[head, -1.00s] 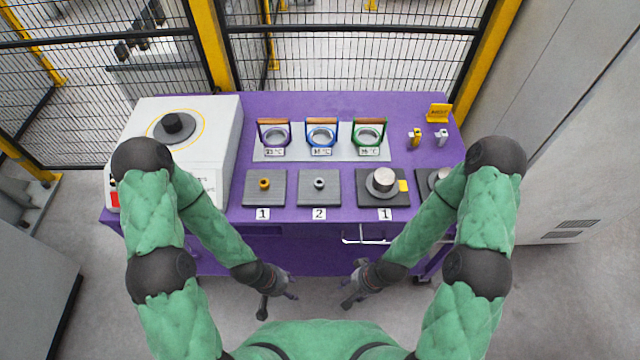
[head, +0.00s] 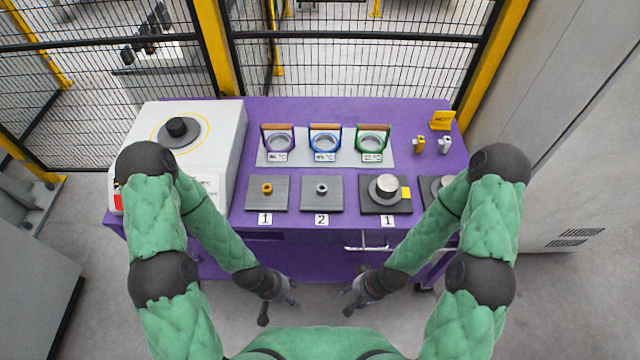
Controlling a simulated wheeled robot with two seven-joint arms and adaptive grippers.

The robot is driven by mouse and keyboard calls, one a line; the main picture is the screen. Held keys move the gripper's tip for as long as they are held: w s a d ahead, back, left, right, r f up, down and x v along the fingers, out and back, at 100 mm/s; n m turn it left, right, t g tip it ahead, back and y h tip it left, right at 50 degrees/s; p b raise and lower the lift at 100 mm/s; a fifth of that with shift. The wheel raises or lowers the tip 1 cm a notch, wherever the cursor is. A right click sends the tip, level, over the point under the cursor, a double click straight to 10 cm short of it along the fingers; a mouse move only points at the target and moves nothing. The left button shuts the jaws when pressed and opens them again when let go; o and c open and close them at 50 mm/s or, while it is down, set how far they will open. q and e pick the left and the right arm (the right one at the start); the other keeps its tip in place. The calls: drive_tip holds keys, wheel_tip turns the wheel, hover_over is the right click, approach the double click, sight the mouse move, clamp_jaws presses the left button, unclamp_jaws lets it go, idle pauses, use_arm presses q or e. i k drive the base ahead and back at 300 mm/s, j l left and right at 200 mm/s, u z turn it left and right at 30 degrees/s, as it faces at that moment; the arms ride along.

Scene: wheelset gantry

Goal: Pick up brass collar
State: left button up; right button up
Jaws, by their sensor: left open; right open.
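The brass collar (head: 267,188) is a small gold ring on the grey plate (head: 255,202) marked 1, at the left of the front row on the purple table. A similar small grey collar (head: 321,188) sits on the plate marked 2 to its right. My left gripper (head: 279,304) is open and empty, below and in front of the table's front edge, well apart from the brass collar. My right gripper (head: 354,300) is open and empty, also in front of the table edge. The fingers of both are small and partly dark in this view.
A white machine (head: 205,120) with a black knob stands at the table's left. A silver cylinder (head: 386,186) sits on a dark plate.

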sight(267, 188)
drive_tip(key=l+u, duration=0.1)
drive_tip(key=u, duration=0.25)
drive_tip(key=l+u, duration=0.1)
drive_tip(key=u, duration=0.25)
